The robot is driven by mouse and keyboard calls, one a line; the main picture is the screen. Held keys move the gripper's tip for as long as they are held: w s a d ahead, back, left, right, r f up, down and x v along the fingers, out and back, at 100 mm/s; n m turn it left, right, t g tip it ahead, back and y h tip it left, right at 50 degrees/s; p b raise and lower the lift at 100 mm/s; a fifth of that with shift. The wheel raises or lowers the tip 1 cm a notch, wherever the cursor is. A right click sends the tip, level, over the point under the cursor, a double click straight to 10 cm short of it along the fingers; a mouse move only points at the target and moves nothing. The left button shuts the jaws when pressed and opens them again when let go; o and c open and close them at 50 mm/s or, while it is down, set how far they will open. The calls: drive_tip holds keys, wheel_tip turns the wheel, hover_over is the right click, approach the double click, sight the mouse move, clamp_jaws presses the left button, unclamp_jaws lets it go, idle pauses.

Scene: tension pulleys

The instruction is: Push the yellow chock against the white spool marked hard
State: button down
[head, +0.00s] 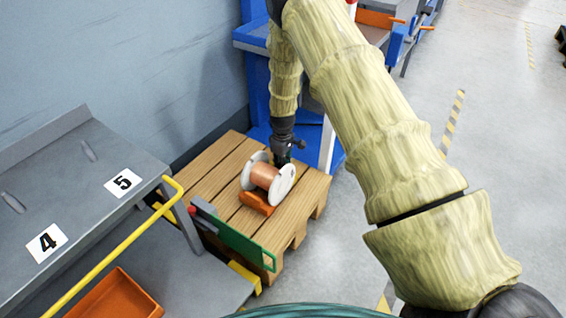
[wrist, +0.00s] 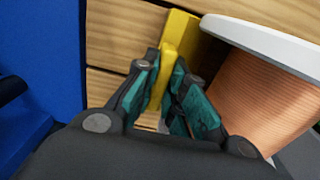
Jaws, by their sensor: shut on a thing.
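The yellow chock (wrist: 180,32) shows in the wrist view on the wooden slats, close beside the spool. Whether it touches the spool I cannot tell. My gripper (wrist: 165,82) is shut on the chock's upright yellow part. The spool (head: 265,176) lies on its side on the pallet in the head view, with white flanges and copper-coloured winding. It also shows at the right of the wrist view (wrist: 268,85). No marking on it is readable. In the head view my gripper (head: 281,158) is behind the spool, and the yellow chock is hidden there.
An orange block (head: 256,202) lies at the spool's near side on the wooden pallet (head: 212,172). A green bar (head: 245,245) stands at the pallet's front. A grey bench (head: 75,175) with a yellow rail is at left. Blue shelving (head: 257,85) stands behind. Open floor lies right.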

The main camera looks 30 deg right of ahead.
drive_tip(key=shift+s+a, duration=0.1)
drive_tip(key=shift+a, duration=0.05)
drive_tip(key=c, duration=1.4)
unclamp_jaws()
